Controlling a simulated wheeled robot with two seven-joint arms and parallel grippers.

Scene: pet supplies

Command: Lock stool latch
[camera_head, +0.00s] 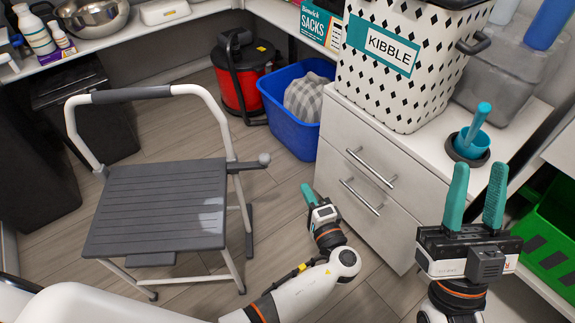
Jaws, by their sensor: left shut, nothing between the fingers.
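A step stool (155,205) with a dark grey slatted seat and a white tube frame stands unfolded on the floor at the left. A dark lever with a round grey knob, which looks like the latch (247,165), sticks out to the right from the seat's back right corner. My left gripper (306,190), with teal fingers, is shut and empty. It is to the right of and below the knob in the picture, apart from it. My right gripper (477,168) is open and empty at the right, in front of the cabinet.
A white drawer cabinet (335,195) with two bar handles bears a kibble bin (385,85) and a teal scoop in a cup (473,140). A blue tub (292,122) and red vacuum (250,88) stand behind the stool. A green crate (550,240) is at right.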

